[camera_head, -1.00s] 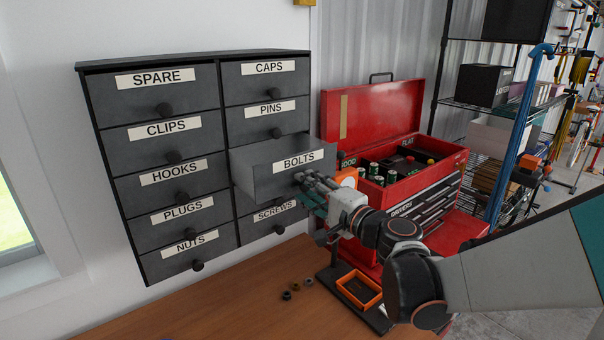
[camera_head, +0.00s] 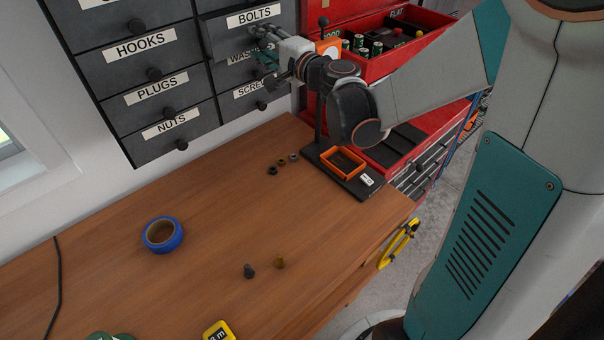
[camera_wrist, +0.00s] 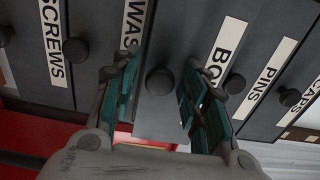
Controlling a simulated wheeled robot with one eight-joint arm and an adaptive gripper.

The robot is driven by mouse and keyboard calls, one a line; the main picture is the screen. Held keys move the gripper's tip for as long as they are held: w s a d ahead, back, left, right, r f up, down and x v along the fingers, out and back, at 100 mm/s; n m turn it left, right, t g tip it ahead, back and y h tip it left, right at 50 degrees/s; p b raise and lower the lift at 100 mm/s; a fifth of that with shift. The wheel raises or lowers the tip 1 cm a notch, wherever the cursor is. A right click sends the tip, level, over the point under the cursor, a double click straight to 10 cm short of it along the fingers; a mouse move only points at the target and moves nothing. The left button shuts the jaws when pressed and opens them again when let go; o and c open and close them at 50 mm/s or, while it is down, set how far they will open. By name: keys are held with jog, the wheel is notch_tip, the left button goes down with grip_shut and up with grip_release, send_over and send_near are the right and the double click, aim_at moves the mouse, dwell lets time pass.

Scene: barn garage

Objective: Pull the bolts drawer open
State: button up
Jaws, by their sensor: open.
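The bolts drawer (camera_head: 253,17) is in the right column of the dark cabinet, at the top of the head view. It appears to stand out from the cabinet face. My gripper (camera_head: 258,40) is at the drawer front, also seen in the wrist view (camera_wrist: 160,68). Its teal fingers are open on either side of the knob, with a visible gap on both sides.
The red toolbox (camera_head: 420,140) stands to the right, close to my arm. On the wooden bench (camera_head: 200,290) lie an orange tray (camera_head: 343,162), several small nuts, blue tape (camera_head: 162,235) and two small pieces (camera_head: 250,271). The bench middle is mostly clear.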

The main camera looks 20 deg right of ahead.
jog(key=shift+x, duration=0.8)
jog(key=p+v, duration=0.1)
jog(key=v, duration=1.3)
jog(key=a+f+n+g+y+b, duration=0.1)
jog(key=a+f+n+g+b, duration=0.45)
jog(key=a, duration=0.85)
jog(key=s+d+f+n+g+h+b, duration=0.2)
jog(key=s+d+f+n+h, duration=0.1)
jog(key=s+f, duration=0.4)
jog(key=s+d+f+n+g+h+b, duration=0.2)
jog(key=s+d+f+n, duration=0.3)
jog(key=s+f, duration=0.3)
jog(key=shift+s+d+n+h+b, duration=0.3)
jog(key=shift+s+h+b, duration=0.3)
jog(key=shift+s, duration=1.75)
jog(key=shift+a+r+g, duration=0.1)
jog(key=shift+r+g, duration=0.05)
jog(key=shift+g, duration=0.1)
